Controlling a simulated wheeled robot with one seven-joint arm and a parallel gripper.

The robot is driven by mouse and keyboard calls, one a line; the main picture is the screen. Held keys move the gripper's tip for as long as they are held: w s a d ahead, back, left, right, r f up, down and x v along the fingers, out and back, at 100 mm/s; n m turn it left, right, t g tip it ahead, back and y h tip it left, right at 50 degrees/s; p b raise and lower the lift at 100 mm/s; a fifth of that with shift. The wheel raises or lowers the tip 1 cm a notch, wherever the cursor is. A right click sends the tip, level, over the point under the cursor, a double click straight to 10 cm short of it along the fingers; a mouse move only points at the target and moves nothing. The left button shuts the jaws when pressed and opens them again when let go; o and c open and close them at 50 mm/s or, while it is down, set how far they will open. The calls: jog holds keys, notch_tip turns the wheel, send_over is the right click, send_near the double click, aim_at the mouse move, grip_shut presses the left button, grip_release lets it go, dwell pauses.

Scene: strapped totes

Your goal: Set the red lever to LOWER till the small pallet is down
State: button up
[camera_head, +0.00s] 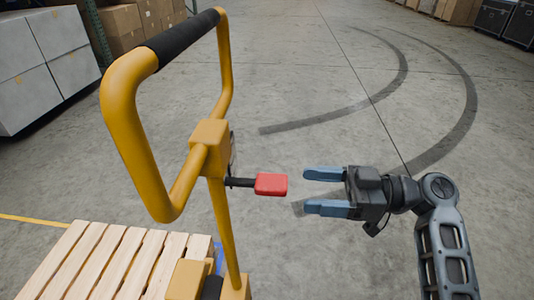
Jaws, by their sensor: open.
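The red lever (271,185) is a small red grip on a dark rod. It sticks out to the right from the yellow handle post of a pallet truck (210,145), roughly level. My gripper (325,190) is open, with two blue fingers pointing left toward the red grip. A short gap lies between the fingertips and the grip, and nothing is between the fingers. The small wooden pallet (105,262) is at the lower left beside the truck's base. Its height above the floor cannot be told, and its lower part is out of frame.
Large white boxes (45,65) and cardboard boxes (125,25) stand at the upper left. Dark cases (505,20) are at the upper right. The concrete floor behind and right of the lever is clear, with curved dark tyre marks (440,145).

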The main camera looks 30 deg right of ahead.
aim_at(277, 181)
jog(key=shift+r+p+x, duration=0.25)
jog(key=shift+p+x, duration=0.1)
jog(key=shift+x, duration=1.6)
jog(key=shift+r+p+x, duration=0.2)
jog(key=shift+p+x, duration=0.15)
jog(key=shift+x, duration=1.55)
